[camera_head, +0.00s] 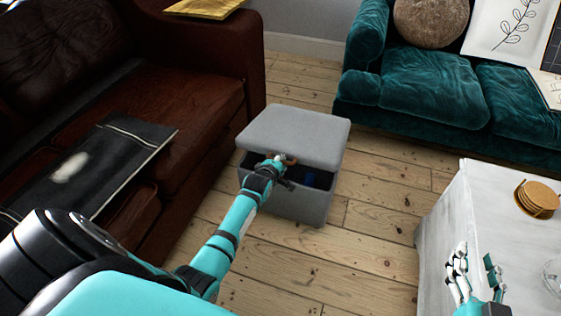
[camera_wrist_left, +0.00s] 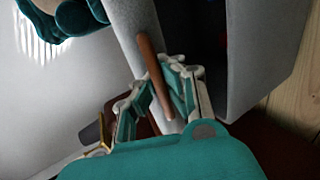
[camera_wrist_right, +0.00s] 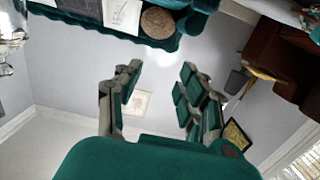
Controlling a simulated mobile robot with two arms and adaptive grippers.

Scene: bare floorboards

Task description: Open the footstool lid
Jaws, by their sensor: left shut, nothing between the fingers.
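The footstool is a grey fabric box (camera_head: 297,207) on the floor between two sofas. Its flat grey lid (camera_head: 295,132) is raised at the front, leaving a gap with a dark inside and something blue. A brown handle strip (camera_wrist_left: 153,75) is on the lid's front edge. My left gripper (camera_head: 274,164) is at this front edge, shut and empty, with the handle strip right at its fingers in the left wrist view. Whether they touch is unclear. My right gripper (camera_head: 476,268) is open and empty beside the white table; its spread fingers show in the right wrist view (camera_wrist_right: 158,85).
A brown leather sofa (camera_head: 190,75) stands left of the footstool, with a dark cloth (camera_head: 95,160) on it. A teal sofa (camera_head: 440,85) stands behind right. A white table (camera_head: 470,205) with coasters (camera_head: 537,198) is at right. Floorboards (camera_head: 375,205) between are clear.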

